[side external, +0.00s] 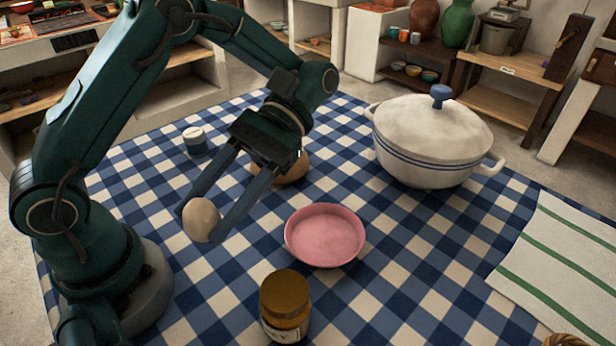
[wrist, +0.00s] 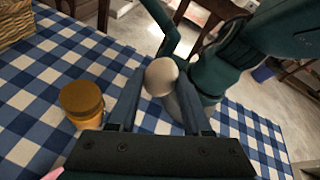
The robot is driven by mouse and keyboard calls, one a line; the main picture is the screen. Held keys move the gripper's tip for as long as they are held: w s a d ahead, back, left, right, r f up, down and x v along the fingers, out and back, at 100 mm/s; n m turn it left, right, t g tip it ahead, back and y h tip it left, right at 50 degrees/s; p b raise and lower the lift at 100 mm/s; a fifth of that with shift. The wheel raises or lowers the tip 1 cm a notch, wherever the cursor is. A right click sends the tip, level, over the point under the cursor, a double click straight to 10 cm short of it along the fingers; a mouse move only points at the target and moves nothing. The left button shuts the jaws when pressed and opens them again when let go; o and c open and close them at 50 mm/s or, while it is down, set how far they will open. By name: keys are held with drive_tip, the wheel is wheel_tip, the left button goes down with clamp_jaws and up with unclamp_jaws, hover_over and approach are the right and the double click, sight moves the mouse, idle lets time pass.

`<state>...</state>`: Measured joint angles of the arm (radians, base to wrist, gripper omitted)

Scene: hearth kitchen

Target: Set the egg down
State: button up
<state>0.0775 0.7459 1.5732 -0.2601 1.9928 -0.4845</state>
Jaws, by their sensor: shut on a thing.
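A pale beige egg (side external: 201,219) is held between the fingertips of my gripper (side external: 201,224), to the left of the pink dish. It also shows between the two fingers in the wrist view (wrist: 161,77). My gripper is shut on it, with the fingers slanting down toward the left. Whether the egg touches the cloth beneath it I cannot tell. A brown rounded thing (side external: 291,170) sits behind the gripper and is partly hidden by it.
A pink round dish (side external: 325,236) stands in the middle. An amber jar (side external: 285,305) stands at the front and also shows in the wrist view (wrist: 82,103).

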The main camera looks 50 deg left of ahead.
drive_tip(key=w+d+r+n+t+h, duration=0.9)
drive_tip(key=w+n+t+h, duration=0.15)
drive_tip(key=w+n, duration=0.25)
hover_over(384, 338)
drive_tip(key=s, duration=0.2)
drive_tip(key=shift+g, duration=0.35)
drive_tip(key=f, duration=1.8)
drive_tip(key=shift+w+d+f, duration=0.15)
drive_tip(key=shift+w+f, duration=0.1)
drive_tip(key=shift+f, duration=2)
drive_tip(key=o, duration=0.9)
drive_tip(key=shift+f, duration=0.1)
